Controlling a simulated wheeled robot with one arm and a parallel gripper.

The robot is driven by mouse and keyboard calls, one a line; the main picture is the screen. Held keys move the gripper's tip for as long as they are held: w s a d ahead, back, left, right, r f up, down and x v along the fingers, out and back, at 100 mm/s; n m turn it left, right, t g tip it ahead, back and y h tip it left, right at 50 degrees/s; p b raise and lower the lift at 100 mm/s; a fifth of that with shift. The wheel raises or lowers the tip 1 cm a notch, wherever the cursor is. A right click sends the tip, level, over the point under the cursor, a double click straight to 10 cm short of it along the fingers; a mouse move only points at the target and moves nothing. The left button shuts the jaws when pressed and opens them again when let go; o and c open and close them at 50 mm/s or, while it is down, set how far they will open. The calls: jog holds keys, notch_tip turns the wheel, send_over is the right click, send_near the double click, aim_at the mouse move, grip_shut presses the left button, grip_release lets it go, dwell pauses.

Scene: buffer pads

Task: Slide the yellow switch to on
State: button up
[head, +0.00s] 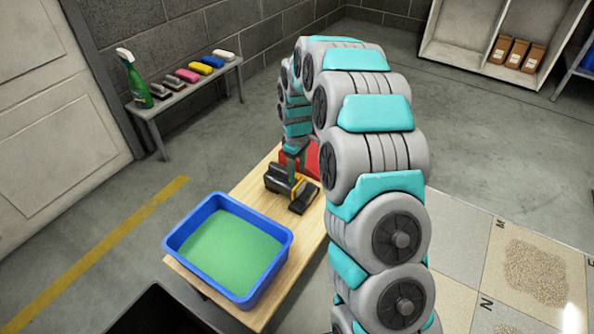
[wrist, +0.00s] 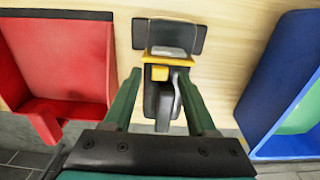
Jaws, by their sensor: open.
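A black machine (head: 304,196) with a yellow band lies on the wooden table; it also shows in the wrist view (wrist: 152,108). Nothing is gripped, and I cannot tell whether a finger touches the machine. In the head view my gripper (head: 292,162) is over the machine, partly hidden by my arm.
A blue tub (head: 187,236) with a green inside stands on the table's near part; the wrist view shows it at right (wrist: 262,100). A red bin (wrist: 65,60) is close on the left. A bench (head: 172,104) holds a green spray bottle (head: 134,80) and several colored brushes.

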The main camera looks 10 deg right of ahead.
jog(key=shift+f, duration=0.3)
jog(key=shift+c, duration=0.4)
grip_shut()
dwell(0.8)
